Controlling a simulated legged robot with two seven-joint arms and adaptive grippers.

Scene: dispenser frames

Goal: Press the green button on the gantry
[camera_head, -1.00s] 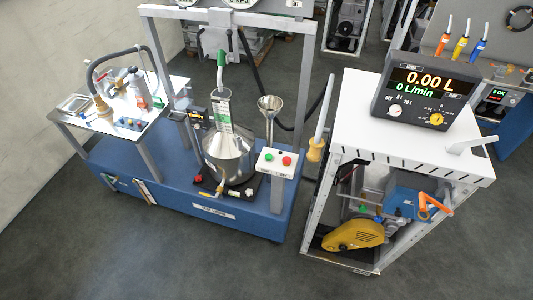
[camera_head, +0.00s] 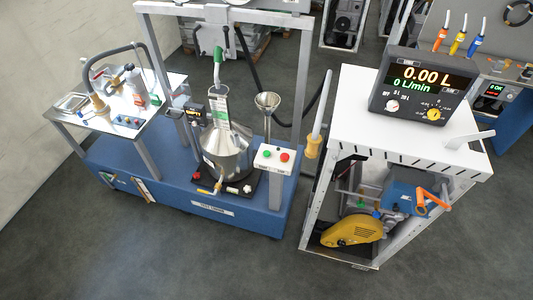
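The green button (camera_head: 267,153) is on a small white button box (camera_head: 274,159), left of a red button (camera_head: 284,157). Nothing covers the green button. Neither of my grippers is in view.
A steel can (camera_head: 225,152) and a funnel (camera_head: 267,104) stand inside the gantry. To the right is a white-topped cart (camera_head: 350,105) with a display (camera_head: 425,88) reading 0.00 L. A side table (camera_head: 85,115) is at left. The front floor (camera_head: 200,260) is clear.

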